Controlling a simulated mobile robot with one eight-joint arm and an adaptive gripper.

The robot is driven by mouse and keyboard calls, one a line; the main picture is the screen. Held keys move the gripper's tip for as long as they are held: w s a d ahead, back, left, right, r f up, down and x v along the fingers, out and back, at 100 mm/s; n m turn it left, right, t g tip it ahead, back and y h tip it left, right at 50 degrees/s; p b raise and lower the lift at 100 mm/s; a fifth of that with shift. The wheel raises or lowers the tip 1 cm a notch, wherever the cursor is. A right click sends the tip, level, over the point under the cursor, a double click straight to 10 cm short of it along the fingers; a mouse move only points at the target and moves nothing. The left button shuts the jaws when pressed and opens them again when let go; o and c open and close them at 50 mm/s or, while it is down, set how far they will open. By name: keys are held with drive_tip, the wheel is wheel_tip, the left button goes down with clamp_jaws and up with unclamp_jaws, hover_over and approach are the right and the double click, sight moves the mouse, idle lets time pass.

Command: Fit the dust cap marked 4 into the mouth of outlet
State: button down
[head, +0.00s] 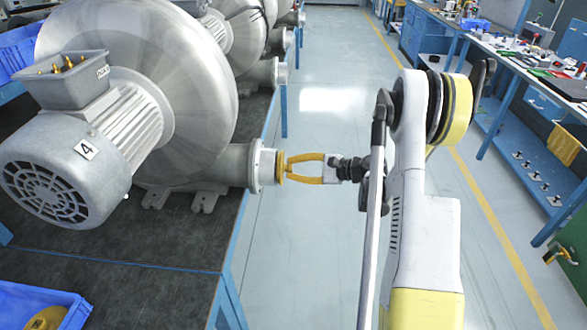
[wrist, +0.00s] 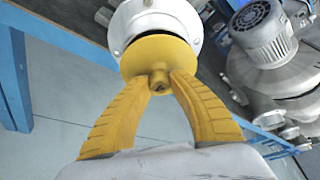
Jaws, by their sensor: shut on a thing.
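The yellow dust cap (head: 279,166) is at the face of the pale outlet (head: 262,167) of the large grey blower marked 4 (head: 86,149). In the wrist view, the cap's round disc (wrist: 158,50) overlaps the lower part of the outlet's white flange (wrist: 188,22). I cannot tell whether it is inside the mouth or only against or just before it. No number shows on the cap. My gripper (head: 289,167) has its yellow fingers shut on the cap's small knob, which also shows in the wrist view (wrist: 158,80).
More blowers (head: 233,32) stand in a row behind on the dark bench (head: 115,251). A blue bin (head: 40,306) is at front left, with a yellow thing in it. The grey floor (head: 315,259) right of the bench is clear. A cluttered workbench (head: 507,55) runs along the right.

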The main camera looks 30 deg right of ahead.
drive_tip(key=shift+w+a, duration=0.45)
drive_tip(key=shift+a, duration=0.25)
idle(0.9)
drive_tip(key=c, duration=1.2)
unclamp_jaws()
drive_tip(key=v, duration=1.2)
drive_tip(key=shift+f, duration=0.1)
